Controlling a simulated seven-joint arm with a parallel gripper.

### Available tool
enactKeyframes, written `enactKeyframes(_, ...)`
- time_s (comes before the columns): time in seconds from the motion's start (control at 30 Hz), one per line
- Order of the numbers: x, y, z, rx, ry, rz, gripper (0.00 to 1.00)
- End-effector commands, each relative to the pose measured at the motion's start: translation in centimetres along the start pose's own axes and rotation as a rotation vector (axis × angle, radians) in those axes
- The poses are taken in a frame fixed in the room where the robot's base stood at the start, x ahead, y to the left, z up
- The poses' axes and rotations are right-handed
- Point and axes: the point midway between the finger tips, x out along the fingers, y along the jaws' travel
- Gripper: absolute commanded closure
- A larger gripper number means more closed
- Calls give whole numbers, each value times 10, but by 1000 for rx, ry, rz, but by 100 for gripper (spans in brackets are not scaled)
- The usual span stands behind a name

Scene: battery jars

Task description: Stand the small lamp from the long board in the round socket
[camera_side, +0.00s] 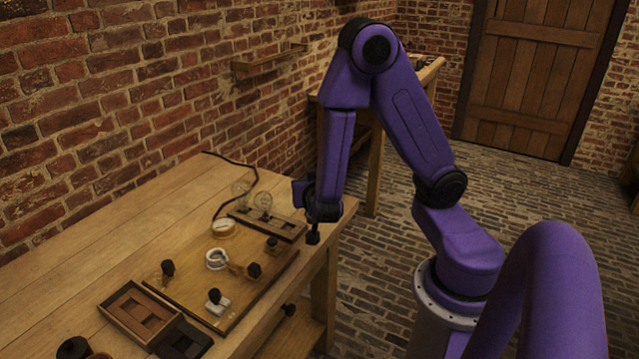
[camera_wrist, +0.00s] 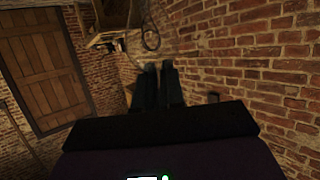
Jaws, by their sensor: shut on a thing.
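The long board (camera_side: 285,226) lies at the back of the table, and two clear glass lamps (camera_side: 262,203) (camera_side: 240,188) show at its left part. Its right part carries no glass lamp that I can see. A white ring-shaped holder (camera_side: 217,259) stands on the wooden base panel (camera_side: 190,291), and a pale round piece (camera_side: 222,227) sits behind it; I cannot tell which is the round socket. My gripper (camera_side: 313,237) is raised at the table's right end, apart from the board. It also shows dark in the wrist view (camera_wrist: 158,85). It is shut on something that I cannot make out.
Several black-knobbed pieces (camera_side: 214,296) (camera_side: 167,268) stand on the panel. A wooden tray (camera_side: 127,304) and a dark tray (camera_side: 184,342) lie at the front. A black cable (camera_side: 229,160) runs along the back. The table's left part is clear.

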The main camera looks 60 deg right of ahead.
Motion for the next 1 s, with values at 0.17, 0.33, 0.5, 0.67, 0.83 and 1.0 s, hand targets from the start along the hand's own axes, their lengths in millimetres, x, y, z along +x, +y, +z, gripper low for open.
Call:
enactKeyframes(0.17, 11, -54, 2, -63, -9, -169, 100)
enactKeyframes(0.33, 17, -106, 4, -134, -19, -351, 100)
enactKeyframes(0.5, 19, -152, 6, -204, -29, -527, 100)
enactKeyframes(0.67, 18, -187, 8, -269, -36, -684, 100)
enactKeyframes(0.83, 16, -216, 11, -336, -44, -840, 100)
enactKeyframes(1.0, 14, -236, 15, -394, -51, -974, 100)
